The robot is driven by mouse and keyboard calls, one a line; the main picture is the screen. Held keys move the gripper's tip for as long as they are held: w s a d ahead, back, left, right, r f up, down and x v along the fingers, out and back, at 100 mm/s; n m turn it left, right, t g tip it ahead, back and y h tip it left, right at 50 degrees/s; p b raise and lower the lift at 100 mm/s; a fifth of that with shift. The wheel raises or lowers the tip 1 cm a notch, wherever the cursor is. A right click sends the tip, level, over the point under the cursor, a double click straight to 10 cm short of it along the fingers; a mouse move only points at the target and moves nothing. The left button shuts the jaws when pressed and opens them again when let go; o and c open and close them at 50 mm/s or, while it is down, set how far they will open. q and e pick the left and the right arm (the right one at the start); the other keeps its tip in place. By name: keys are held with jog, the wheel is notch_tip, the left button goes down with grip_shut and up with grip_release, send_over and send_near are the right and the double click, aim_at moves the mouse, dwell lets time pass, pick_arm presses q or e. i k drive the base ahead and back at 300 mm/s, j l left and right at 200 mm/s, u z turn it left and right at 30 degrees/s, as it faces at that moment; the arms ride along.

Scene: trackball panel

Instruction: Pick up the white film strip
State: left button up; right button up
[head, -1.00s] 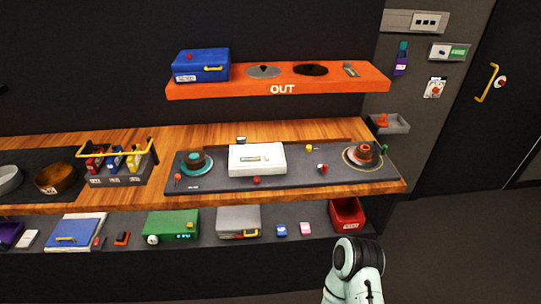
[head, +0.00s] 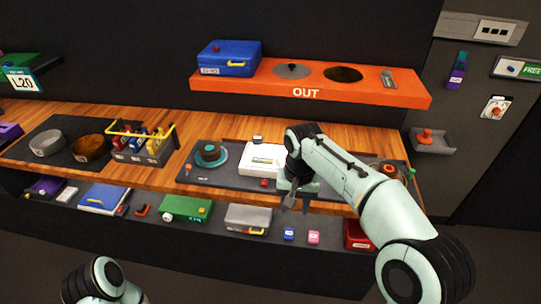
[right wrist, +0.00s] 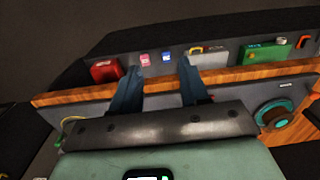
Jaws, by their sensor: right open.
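A white box (head: 258,160) stands on the dark panel mat (head: 225,179) on the wooden bench, partly covered by my right arm. A small strip-like mark lies on its top; I cannot tell for sure whether this is the white film strip. My right gripper (head: 296,201) points down over the front of the panel, to the right of the white box. Its two fingers also show in the right wrist view (right wrist: 158,82), apart with nothing between them. My left arm shows only a link at the bottom left; its gripper is out of view.
An orange OUT shelf (head: 310,88) holds a blue box (head: 229,60). A round turquoise-ringed knob (head: 211,154) stands left of the white box. Below the bench lie a green box (head: 186,208), a grey box (head: 247,217), small blue and pink items, and a red bin (head: 357,235).

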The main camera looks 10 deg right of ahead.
aim_at(258, 161)
jog(key=i, duration=0.85)
